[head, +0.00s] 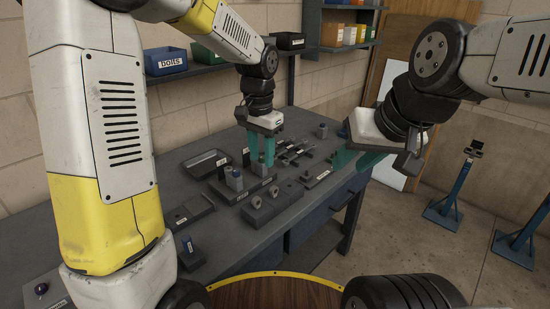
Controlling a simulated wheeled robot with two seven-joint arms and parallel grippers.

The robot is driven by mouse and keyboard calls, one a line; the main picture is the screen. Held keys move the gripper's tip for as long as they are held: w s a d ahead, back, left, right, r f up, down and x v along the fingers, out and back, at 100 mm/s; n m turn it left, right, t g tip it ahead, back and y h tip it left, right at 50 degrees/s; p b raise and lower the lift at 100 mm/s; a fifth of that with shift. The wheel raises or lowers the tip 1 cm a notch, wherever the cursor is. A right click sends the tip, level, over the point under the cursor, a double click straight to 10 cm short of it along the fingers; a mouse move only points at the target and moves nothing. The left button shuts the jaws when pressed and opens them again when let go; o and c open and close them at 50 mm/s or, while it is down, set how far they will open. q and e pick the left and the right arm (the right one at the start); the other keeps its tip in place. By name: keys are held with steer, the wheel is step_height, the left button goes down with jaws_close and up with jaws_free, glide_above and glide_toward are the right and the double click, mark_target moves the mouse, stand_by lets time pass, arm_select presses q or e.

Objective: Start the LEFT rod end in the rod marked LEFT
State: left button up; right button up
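My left gripper (262,158) points down over the bench, its teal fingers a small gap apart. The tips are at a dark holder (260,183) with small grey blocks; whether anything is between them is too small to tell. I cannot pick out the LEFT rod end or the rod marked LEFT; the small labels are unreadable.
A dark tray (203,163) lies behind the holder. A block with round knobs (272,204) stands in front. Small metal parts (296,151) and a labelled holder (317,177) lie to the right. A blue-topped part (188,252) stands at the front left. Bins line the shelf behind.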

arm_select(q)
steer(key=m+g, duration=0.1)
glide_above(274, 186)
steer(key=shift+y, duration=0.3)
step_height(274, 186, down, 5)
steer(key=shift+d+f, duration=0.15)
steer(key=shift+f, duration=0.05)
steer(key=shift+m, duration=0.3)
steer(key=shift+s+f, duration=0.1)
steer(key=shift+f, duration=3.4)
jaws_close()
